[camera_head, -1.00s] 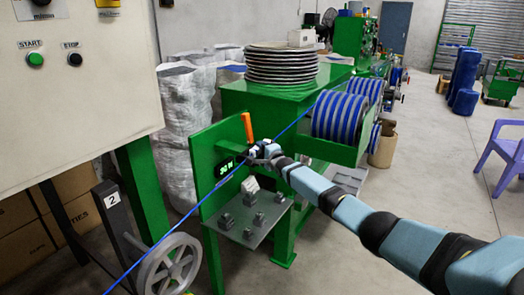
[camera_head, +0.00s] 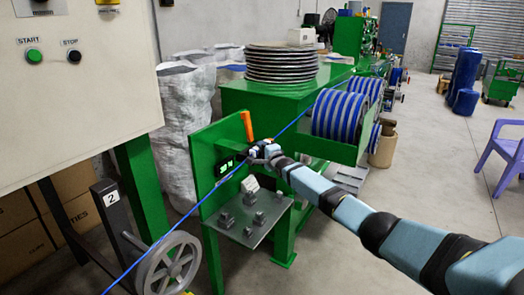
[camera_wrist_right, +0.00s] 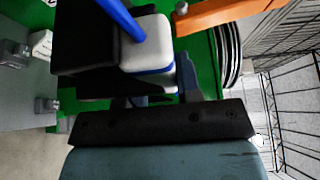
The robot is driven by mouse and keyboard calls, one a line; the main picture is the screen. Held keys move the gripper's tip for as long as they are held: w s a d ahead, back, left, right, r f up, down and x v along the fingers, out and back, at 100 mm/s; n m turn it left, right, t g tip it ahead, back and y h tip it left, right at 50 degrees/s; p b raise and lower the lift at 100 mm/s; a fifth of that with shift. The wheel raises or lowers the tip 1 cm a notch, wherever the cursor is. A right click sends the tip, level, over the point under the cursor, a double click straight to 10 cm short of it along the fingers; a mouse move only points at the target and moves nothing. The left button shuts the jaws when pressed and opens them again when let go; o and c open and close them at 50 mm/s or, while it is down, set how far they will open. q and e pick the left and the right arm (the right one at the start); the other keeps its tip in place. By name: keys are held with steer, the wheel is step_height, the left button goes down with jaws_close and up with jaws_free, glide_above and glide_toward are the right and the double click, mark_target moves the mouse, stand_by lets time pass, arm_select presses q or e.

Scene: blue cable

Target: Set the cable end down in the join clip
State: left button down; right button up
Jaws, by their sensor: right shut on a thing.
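The blue cable (camera_head: 290,126) runs from the striped spool down to the left, past the green panel. My right gripper (camera_head: 254,153) is in front of the green panel, above the grey shelf, and is shut on the cable. In the right wrist view the cable (camera_wrist_right: 122,18) comes down to the pale finger of the right gripper (camera_wrist_right: 140,52). Grey clips (camera_head: 249,186) stand on the grey shelf (camera_head: 262,232) below the gripper. I cannot tell which one is the join clip. The cable end itself is hidden or too small to tell. My left gripper is not in view.
An orange handle (camera_head: 247,126) sticks up beside the gripper at the green panel (camera_head: 203,150). Striped blue spools (camera_head: 338,117) stand behind to the right. A grey wheel (camera_head: 168,266) is at the lower left. Open floor lies right of the arm.

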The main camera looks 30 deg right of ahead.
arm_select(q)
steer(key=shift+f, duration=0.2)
arm_select(e)
steer(key=shift+f, duration=0.25)
steer(key=o, duration=0.9)
steer(key=shift+o, duration=0.2)
arm_select(q)
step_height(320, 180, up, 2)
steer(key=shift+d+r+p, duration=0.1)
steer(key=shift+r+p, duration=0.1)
steer(key=shift+p, duration=0.95)
arm_select(e)
steer(key=s, duration=1.3)
steer(key=shift+s+a, duration=0.4)
steer(key=shift+a, duration=0.05)
